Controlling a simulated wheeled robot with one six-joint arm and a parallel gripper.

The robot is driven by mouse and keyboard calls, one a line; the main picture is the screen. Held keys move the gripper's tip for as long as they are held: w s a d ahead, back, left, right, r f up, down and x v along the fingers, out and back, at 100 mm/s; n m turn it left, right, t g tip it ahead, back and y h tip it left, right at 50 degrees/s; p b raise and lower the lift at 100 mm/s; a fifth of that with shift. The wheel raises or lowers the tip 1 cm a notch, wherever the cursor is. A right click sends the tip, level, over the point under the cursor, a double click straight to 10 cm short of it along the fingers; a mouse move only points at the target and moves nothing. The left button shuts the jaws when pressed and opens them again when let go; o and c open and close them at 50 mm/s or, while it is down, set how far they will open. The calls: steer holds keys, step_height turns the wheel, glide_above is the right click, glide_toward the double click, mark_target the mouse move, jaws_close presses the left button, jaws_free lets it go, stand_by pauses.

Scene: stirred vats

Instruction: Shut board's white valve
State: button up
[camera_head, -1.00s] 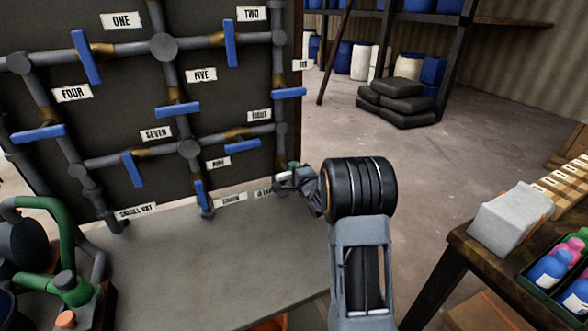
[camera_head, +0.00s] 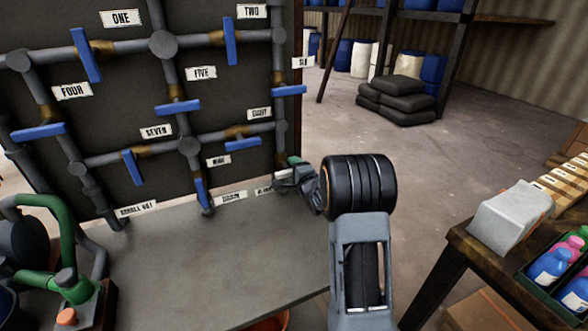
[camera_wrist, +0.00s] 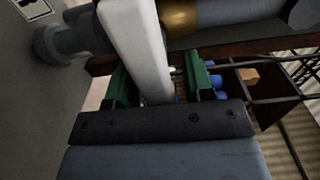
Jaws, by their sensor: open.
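The white valve handle (camera_wrist: 140,45) is a long pale bar in the wrist view, in front of a grey pipe with a brass fitting (camera_wrist: 179,16). My gripper (camera_wrist: 160,80) is open, its green fingers on either side of the lower part of the handle. I cannot tell whether either finger touches it. In the head view my gripper (camera_head: 294,161) is at the right edge of the dark board (camera_head: 220,85), mostly hidden by my wrist.
Several blue valve handles (camera_head: 178,108) sit on the board's pipes. A grey bench top (camera_head: 190,245) lies below. A green pump (camera_head: 70,287) stands at the left. A wooden table (camera_head: 455,235) with a grey block and bottles is at the right. Floor between is clear.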

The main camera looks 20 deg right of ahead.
steer(key=shift+s, duration=0.1)
steer(key=s, duration=1.3)
steer(key=shift+s+p, duration=0.3)
